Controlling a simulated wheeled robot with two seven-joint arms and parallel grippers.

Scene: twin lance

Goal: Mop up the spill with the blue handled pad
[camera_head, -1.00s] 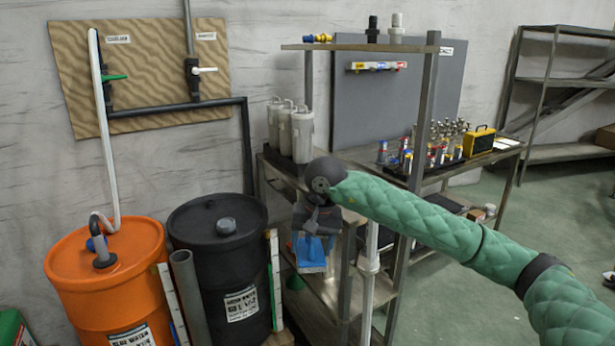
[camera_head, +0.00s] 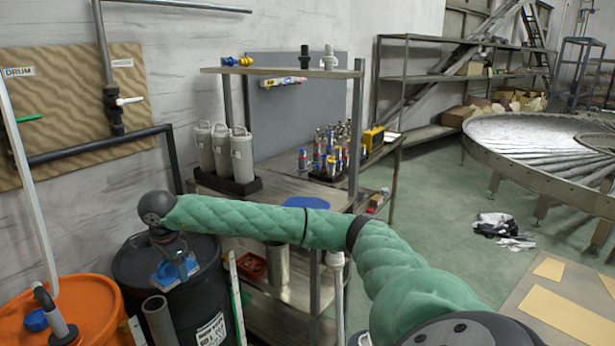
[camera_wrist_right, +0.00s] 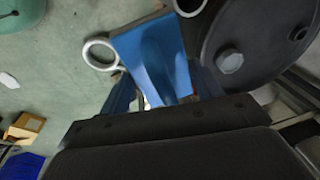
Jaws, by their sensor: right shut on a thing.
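The blue handled pad (camera_head: 176,270) hangs from my right gripper (camera_head: 175,252) in the head view, over the black drum. In the right wrist view the blue pad (camera_wrist_right: 155,55) sits between the fingers, and my right gripper (camera_wrist_right: 165,100) is shut on its handle. I cannot tell whether the pad touches the drum. The black drum (camera_head: 205,295) has a lid that also shows in the right wrist view (camera_wrist_right: 262,40). I cannot make out the spill in either view. My left gripper is not in view.
An orange drum (camera_head: 75,290) stands left of the black one, with a grey pipe (camera_head: 158,320) between them. A metal shelf unit (camera_head: 290,185) with grey canisters (camera_head: 222,150) is close to my right arm. Open green floor (camera_head: 440,195) lies to the right.

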